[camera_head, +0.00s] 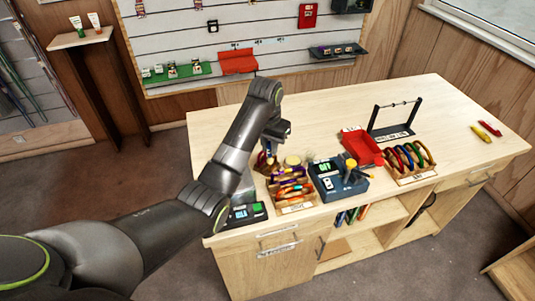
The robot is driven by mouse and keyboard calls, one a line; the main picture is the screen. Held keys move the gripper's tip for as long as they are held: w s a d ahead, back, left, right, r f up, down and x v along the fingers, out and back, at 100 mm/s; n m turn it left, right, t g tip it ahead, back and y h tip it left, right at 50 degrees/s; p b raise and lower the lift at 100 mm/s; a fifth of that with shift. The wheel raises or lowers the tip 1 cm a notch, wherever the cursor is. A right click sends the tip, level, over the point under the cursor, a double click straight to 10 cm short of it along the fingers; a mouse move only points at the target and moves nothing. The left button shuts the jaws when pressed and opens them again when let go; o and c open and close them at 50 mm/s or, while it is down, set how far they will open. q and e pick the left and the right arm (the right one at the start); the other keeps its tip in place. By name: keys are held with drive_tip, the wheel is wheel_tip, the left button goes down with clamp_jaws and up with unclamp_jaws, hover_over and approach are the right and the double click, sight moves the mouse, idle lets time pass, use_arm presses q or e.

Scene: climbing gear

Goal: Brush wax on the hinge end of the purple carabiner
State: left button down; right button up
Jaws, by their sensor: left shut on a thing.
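My left gripper (270,150) points down over the left part of the workbench, behind a small wooden box. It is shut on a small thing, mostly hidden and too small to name. Colourful pieces, some purple and orange, lie in the wooden box (297,208) just in front of it. I cannot tell whether one of them is the purple carabiner. A round yellow-topped thing (292,160) stands just right of the gripper; I cannot tell whether it holds wax. No brush can be made out. My right gripper is not in view.
A blue device (348,190) with a yellow knob stands right of the box. Beyond are a red tray (365,150), a wooden rack (415,178) of coloured carabiners and a black bar stand (376,127). A dark device (246,214) sits front left.

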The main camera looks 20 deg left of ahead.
use_arm(q)
drive_tip(key=shift+r, duration=1)
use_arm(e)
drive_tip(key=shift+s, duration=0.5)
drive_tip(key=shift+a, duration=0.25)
